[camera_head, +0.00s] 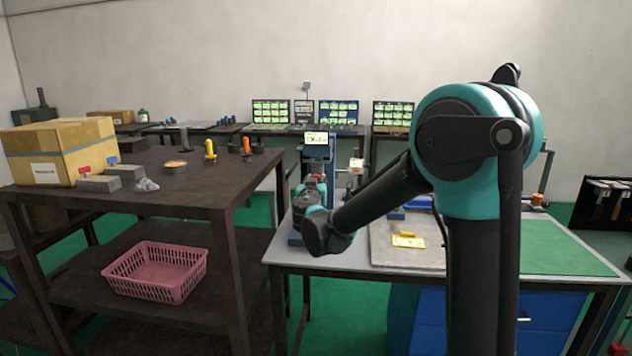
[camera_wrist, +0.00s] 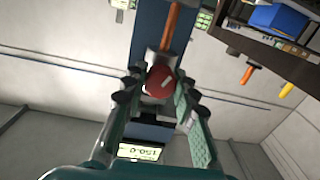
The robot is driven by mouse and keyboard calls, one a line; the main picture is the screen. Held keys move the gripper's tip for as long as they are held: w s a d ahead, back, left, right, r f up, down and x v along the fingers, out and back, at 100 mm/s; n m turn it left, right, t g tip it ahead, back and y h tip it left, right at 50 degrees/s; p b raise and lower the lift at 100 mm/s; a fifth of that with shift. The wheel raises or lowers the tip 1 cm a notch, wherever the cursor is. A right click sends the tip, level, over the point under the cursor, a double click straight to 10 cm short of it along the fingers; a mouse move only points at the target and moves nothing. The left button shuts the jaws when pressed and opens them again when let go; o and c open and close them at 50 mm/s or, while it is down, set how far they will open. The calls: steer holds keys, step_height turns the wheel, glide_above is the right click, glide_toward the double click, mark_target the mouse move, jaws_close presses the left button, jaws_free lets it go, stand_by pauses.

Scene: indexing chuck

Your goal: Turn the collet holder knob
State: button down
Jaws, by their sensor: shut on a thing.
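In the wrist view a round red knob (camera_wrist: 161,81) sits between the fingertips of my gripper (camera_wrist: 157,90), which is shut on it. One finger is on each side of the knob, and a grey part with an orange bar (camera_wrist: 175,28) shows just beyond it. A lit display (camera_wrist: 139,152) shows upside down below the fingers.
A grey plate (camera_head: 385,252) with a yellow part (camera_head: 408,241) lies on the work table (camera_head: 340,259), right of my wrist. A brown shelf bench (camera_head: 190,187) with a cardboard box (camera_head: 62,150) and a pink basket (camera_head: 155,271) stands close on the left.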

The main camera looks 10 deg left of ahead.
steer(key=shift+m, duration=1.2)
steer(key=c, duration=1.2)
jaws_free()
steer(key=s, duration=1.2)
steer(key=shift+f, duration=0.1)
